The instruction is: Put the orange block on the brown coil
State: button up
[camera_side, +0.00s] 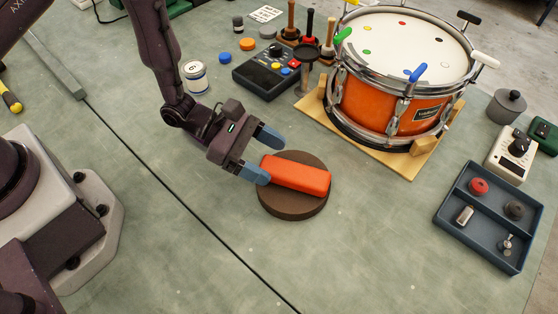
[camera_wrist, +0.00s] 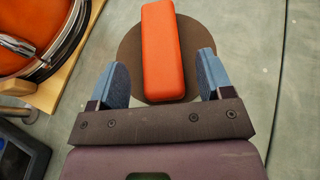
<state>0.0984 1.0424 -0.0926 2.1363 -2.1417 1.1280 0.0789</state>
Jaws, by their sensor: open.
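The orange block (camera_side: 296,174) is a long bar lying flat on top of the brown coil (camera_side: 291,207), a low round disc on the bench. The block reaches across most of the coil. In the wrist view the block (camera_wrist: 162,50) lies lengthwise over the coil (camera_wrist: 132,48), between and ahead of the fingers. My gripper (camera_side: 268,157) is open, with blue fingertips at the near end of the block. In the wrist view my gripper (camera_wrist: 163,78) shows a gap on both sides of the block. The underside of the block is hidden.
An orange drum (camera_side: 392,105) on a wooden base (camera_side: 400,161) stands behind to the right. A blue-grey tray (camera_side: 457,228) with small parts lies at the right. A dark control box (camera_side: 265,74) and a white can (camera_side: 194,78) stand behind. The bench in front is clear.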

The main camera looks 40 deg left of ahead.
jog(key=v, duration=0.9)
jog(key=s+r+m+g+y, duration=0.1)
jog(key=s+r+m+g, duration=0.4)
jog(key=r+m, duration=0.8)
jog(key=s+a+r+m+t+y, duration=0.2)
jog(key=s+a+r+m+y, duration=0.1)
jog(key=a+r+m+y, duration=0.1)
jog(key=s+a+r+m+t+y, duration=0.3)
jog(key=a+r+m+y, duration=0.2)
jog(key=a+r+y, duration=0.2)
notch_tip(320, 180, up, 2)
jog(key=shift+s+a+r+t, duration=0.2)
jog(key=shift+s+a+t, duration=0.15)
jog(key=shift+a, duration=0.35)
